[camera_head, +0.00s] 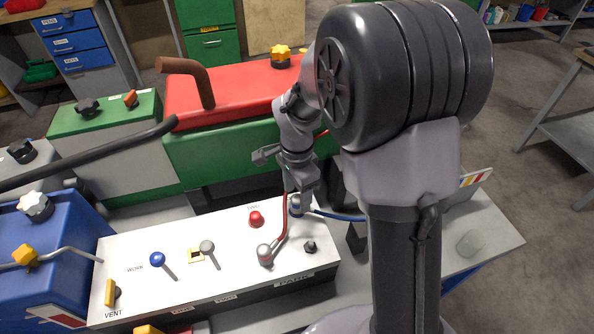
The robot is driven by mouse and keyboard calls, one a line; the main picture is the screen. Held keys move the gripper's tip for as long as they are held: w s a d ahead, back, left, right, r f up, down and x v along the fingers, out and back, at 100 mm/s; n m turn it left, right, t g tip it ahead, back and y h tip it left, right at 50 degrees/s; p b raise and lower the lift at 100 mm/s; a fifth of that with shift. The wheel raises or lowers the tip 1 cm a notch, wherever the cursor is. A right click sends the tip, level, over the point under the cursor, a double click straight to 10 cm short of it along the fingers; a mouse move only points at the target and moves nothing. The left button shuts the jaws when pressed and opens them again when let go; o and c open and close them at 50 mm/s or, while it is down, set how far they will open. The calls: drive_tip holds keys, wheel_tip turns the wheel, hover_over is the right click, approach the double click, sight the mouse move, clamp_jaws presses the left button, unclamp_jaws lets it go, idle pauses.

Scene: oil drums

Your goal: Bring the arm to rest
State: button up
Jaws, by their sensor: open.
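My arm reaches down from my dark shoulder on the right over the white control panel (215,240). My gripper (297,203) points down above the panel's back right part, near a red hose and a blue hose. The jaws look small and are partly mixed with the hoses behind them. I see nothing clearly held. Whether the gripper touches the hose fitting beside it I cannot tell.
Open floor (520,190) lies right.

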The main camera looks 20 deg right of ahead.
wheel_tip(320, 180, up, 15)
drive_tip(key=p, duration=0.5)
drive_tip(key=s+a+r+n+t+y+b, duration=0.1)
drive_tip(key=s+a+r+n+t, duration=0.1)
drive_tip(key=s+n, duration=0.3)
drive_tip(key=s+a+r+n+t+y+b, duration=0.1)
drive_tip(key=s+a+r+n+t+b, duration=0.1)
drive_tip(key=s, duration=1.2)
wheel_tip(320, 180, up, 2)
drive_tip(key=n+t, duration=0.1)
drive_tip(key=n, duration=0.2)
drive_tip(key=shift+r+n+t, duration=0.15)
drive_tip(key=shift+n+t, duration=0.15)
drive_tip(key=shift+t, duration=0.1)
